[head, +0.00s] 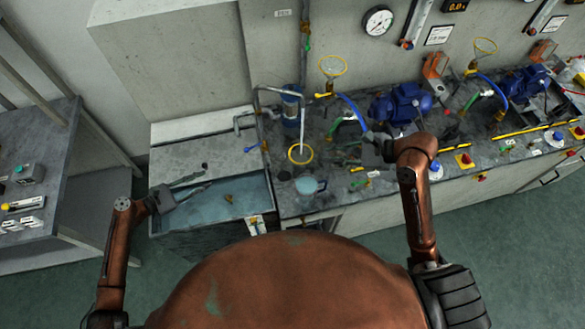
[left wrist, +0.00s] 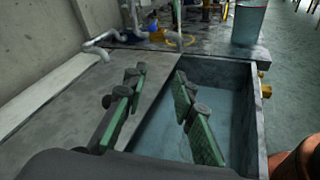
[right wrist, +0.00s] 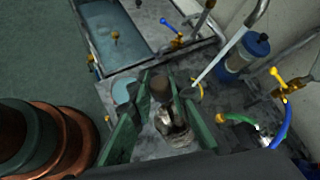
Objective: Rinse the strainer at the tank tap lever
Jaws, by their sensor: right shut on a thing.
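The water-filled tank (head: 225,207) sits left of the bench. A grey spout (head: 243,120) stands at its back right corner, with a blue lever (head: 251,148) near it. My left gripper (head: 203,184) is open and empty above the tank's left side; its spread fingers (left wrist: 160,98) also show in the left wrist view. My right gripper (head: 343,157) is over the bench, right of the tank. In the right wrist view it is shut on a metal piece with a brown knob (right wrist: 174,125), seemingly the strainer; its fingers partly hide it.
A clear beaker (head: 308,186) stands at the bench's front edge near the tank. A yellow ring (head: 300,153) and a blue canister (head: 292,106) are behind it. Blue pumps (head: 402,103) and hoses crowd the bench to the right. A small brass piece (head: 228,198) shows in the tank.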

